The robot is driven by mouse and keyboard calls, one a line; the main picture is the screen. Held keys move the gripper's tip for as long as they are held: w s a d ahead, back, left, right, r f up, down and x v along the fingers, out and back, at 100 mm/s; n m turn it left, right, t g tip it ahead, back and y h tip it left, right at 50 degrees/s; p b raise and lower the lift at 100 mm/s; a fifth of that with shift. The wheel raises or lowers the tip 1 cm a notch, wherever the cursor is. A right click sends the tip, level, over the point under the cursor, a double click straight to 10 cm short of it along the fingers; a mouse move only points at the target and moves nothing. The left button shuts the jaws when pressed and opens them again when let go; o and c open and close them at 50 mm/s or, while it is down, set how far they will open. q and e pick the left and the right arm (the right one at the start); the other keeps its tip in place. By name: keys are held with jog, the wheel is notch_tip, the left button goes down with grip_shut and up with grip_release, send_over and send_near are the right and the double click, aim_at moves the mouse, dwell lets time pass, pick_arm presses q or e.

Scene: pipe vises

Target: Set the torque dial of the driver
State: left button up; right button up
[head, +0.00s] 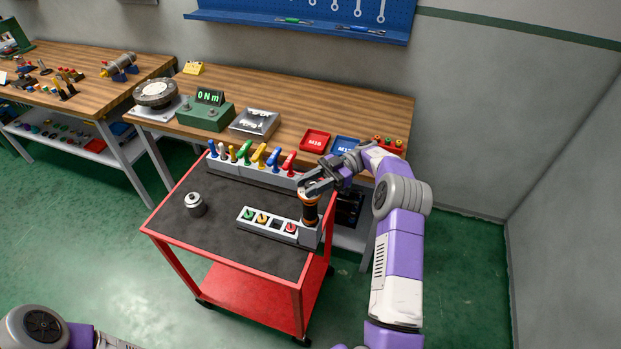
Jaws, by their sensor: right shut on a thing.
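The driver (310,212), black with orange bands, stands upright at the right end of a light grey block (268,226) on the red cart. My right gripper (308,191) reaches in from the right and is shut on the driver's upper end. The jaws cover that end, and the dial's marks are too small to read. My left gripper is out of view; only part of my left arm shows at the bottom left.
The red cart (176,240) has a dark top with a small metal cylinder (195,204) and a rack of coloured-handled tools (250,170). Behind it, a wooden bench (280,92) holds a green "0Nm" display unit (207,112), a red tray (315,141) and a blue tray. The cart's front left is clear.

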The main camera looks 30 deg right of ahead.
aim_at(310, 184)
dwell(0.4)
jog(key=o, duration=0.9)
jog(key=shift+a, duration=0.1)
jog(key=shift+o, duration=0.2)
jog(key=shift+r, duration=0.15)
notch_tip(310, 184, up, 10)
jog(key=shift+f+p, duration=0.1)
jog(key=shift+p, duration=0.75)
